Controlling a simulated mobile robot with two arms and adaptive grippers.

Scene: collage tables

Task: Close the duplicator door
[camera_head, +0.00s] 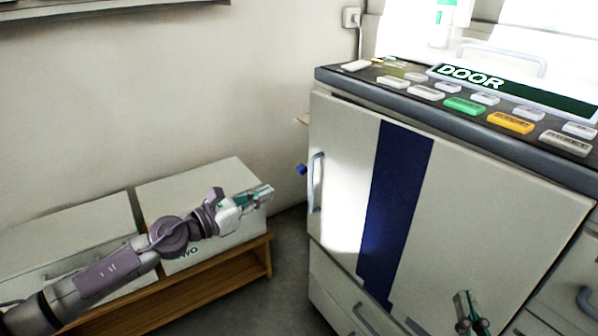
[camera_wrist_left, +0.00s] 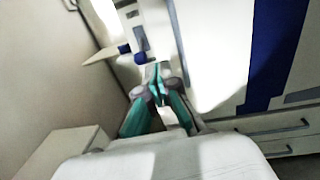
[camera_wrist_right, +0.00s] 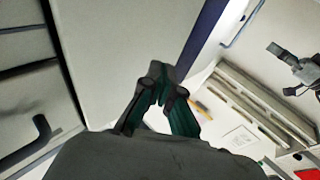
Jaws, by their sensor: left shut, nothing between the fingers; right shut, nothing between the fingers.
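The duplicator (camera_head: 455,125) is a large pale machine on the right in the head view. Its door (camera_head: 460,215) is white with a dark blue vertical stripe (camera_head: 392,205) and a handle (camera_head: 315,183) near the left edge. I cannot tell whether the door is flush with the body. My left gripper (camera_head: 265,191) is shut and empty, left of the door and apart from it; it also shows in the left wrist view (camera_wrist_left: 158,75). My right gripper (camera_head: 465,300) is shut and empty in front of the door's lower right, and shows in the right wrist view (camera_wrist_right: 160,75).
A control panel tops the machine, with several coloured buttons (camera_head: 463,106) and a sign reading DOOR (camera_head: 515,85). A blue knob (camera_head: 301,169) pokes out left of the door. Drawers (camera_head: 335,290) lie below. Pale boxes (camera_head: 205,190) stand on a low wooden bench (camera_head: 200,286) at left.

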